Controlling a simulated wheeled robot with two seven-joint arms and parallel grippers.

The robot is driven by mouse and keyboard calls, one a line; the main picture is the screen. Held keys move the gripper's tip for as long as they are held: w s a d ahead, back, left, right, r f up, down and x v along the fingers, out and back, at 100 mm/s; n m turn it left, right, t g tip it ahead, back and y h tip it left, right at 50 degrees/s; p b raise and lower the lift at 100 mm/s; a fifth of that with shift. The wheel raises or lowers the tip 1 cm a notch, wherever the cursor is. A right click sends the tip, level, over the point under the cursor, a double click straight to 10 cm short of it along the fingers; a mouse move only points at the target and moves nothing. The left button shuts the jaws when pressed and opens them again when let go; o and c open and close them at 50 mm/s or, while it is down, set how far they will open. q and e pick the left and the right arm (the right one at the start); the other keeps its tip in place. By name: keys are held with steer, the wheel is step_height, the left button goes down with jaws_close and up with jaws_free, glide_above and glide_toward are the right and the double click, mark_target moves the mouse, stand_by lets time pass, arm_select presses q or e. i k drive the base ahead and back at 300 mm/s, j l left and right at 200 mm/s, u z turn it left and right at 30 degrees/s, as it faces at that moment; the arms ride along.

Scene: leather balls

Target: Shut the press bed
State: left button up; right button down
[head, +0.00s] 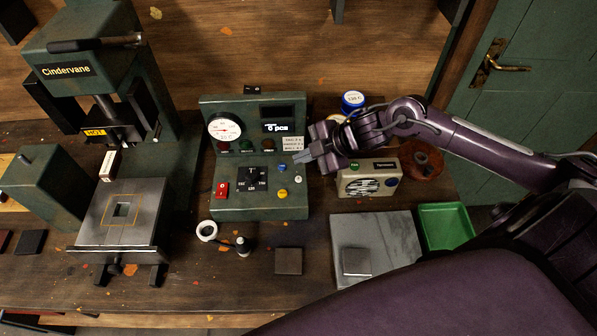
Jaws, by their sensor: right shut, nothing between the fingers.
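The green press (100,100) labelled Cindervane stands at the left. Its bed (147,230) is a flat grey plate with a square recess in the middle, and it sits pulled out toward the front, clear of the press head. A dark handle shows under the bed's front edge. My right gripper (299,158) is shut and empty, at the right side of the control box (262,205), well to the right of the bed. I cannot tell whether it touches the box. My left gripper is out of view.
The control box carries a gauge, display, lamps and buttons. A radio (368,180) and a green tray (446,228) stand at the right. A grey slab (395,235) bears a small square piece.

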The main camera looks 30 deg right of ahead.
mark_target(126, 221)
steer(key=k, duration=1.5)
